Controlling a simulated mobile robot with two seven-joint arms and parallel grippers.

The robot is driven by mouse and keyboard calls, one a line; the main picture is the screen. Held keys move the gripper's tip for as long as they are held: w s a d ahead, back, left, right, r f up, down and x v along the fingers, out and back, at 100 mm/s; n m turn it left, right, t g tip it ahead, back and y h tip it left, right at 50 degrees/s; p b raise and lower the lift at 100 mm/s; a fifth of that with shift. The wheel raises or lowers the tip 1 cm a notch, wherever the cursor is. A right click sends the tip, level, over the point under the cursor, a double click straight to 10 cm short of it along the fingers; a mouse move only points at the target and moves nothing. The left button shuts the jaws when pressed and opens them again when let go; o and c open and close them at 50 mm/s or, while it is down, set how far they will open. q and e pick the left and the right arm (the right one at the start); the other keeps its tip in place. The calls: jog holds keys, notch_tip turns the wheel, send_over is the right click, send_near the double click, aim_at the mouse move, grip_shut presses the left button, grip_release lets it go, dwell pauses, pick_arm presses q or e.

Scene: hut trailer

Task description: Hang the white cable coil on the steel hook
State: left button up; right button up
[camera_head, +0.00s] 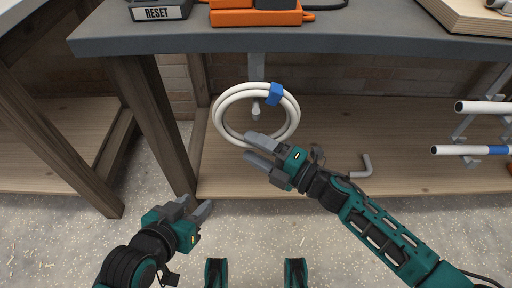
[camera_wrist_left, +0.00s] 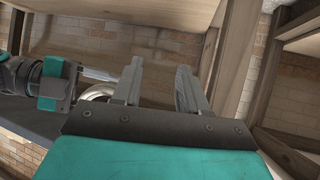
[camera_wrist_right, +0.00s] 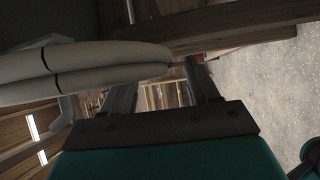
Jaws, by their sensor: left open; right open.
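The white cable coil (camera_head: 222,108), with blue tape (camera_head: 275,93) at its upper right, hangs below the grey tabletop. The steel hook (camera_head: 256,68) comes down from under the tabletop. The coil's top crosses the hook's shank, and the hook's end shows inside the ring. My right gripper (camera_head: 252,147) is open at the coil's lower edge. In the right wrist view the coil (camera_wrist_right: 90,68) passes beside the fingers, not clearly between them; contact cannot be told. My left gripper (camera_head: 197,204) is open and empty, low and left of the coil.
The grey tabletop (camera_head: 330,43) overhangs the area. A wooden lower shelf (camera_head: 345,115) lies below, with a bent grey rod (camera_head: 361,168) on it. White pipes (camera_head: 480,107) stick out at the right. A wooden leg (camera_head: 150,115) stands left of the coil.

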jog(key=shift+f, duration=0.1)
pick_arm(q)
jog(key=shift+s+a+r+p, duration=0.2)
jog(key=shift+a+r+p, duration=0.1)
jog(key=shift+p, duration=0.65)
pick_arm(e)
jog(key=v, duration=1.3)
jog(key=shift+a, duration=0.1)
